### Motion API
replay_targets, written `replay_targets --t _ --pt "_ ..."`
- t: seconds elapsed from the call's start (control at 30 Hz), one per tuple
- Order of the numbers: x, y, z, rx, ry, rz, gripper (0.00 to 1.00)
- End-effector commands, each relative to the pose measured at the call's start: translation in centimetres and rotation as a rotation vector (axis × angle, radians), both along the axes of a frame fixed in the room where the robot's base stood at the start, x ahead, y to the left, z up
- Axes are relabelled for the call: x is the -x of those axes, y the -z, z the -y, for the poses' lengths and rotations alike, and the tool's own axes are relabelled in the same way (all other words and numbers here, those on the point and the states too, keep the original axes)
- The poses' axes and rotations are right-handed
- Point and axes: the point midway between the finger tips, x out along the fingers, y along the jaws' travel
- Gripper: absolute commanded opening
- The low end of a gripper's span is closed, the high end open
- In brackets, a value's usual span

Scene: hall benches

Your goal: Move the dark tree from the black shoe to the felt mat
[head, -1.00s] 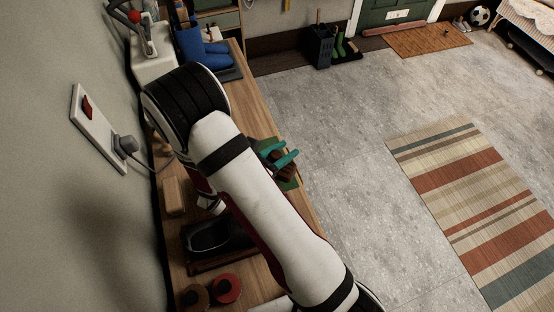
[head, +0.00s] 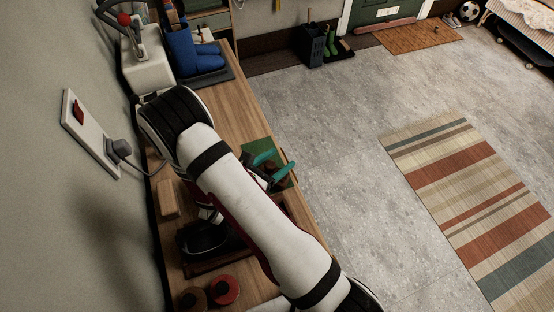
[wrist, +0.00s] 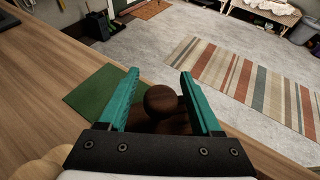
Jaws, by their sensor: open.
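The dark brown tree, with a round knob, shows in the wrist view (wrist: 161,100) between my fingers. It also shows in the head view (head: 271,172), partly hidden by the fingers, and appears to lie on the green felt mat (head: 256,151). The mat shows left of my fingers in the wrist view (wrist: 95,95). My gripper (wrist: 160,73), with teal fingers, is open around the tree, with a gap on each side of the knob. The black shoe (head: 203,240) sits in a dark tray on the bench, partly hidden by my arm.
A tan wooden block (head: 167,198) lies by the wall. Red (head: 224,289) and brown (head: 193,298) round items stand at the near end. Blue boots (head: 190,52) stand on a dark tray at the far end. The bench (head: 225,110) is clear between boots and mat.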

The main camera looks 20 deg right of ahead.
Motion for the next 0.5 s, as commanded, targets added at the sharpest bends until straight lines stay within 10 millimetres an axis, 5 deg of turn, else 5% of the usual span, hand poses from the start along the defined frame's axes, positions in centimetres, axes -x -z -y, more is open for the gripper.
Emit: replay_targets --t 0.17,0.5 --pt "0.5 -0.8 -1.2 0.000 -0.004 0.002 0.66" --pt "4.3 -3.9 -7.7 -0.002 -0.005 0.002 0.66"
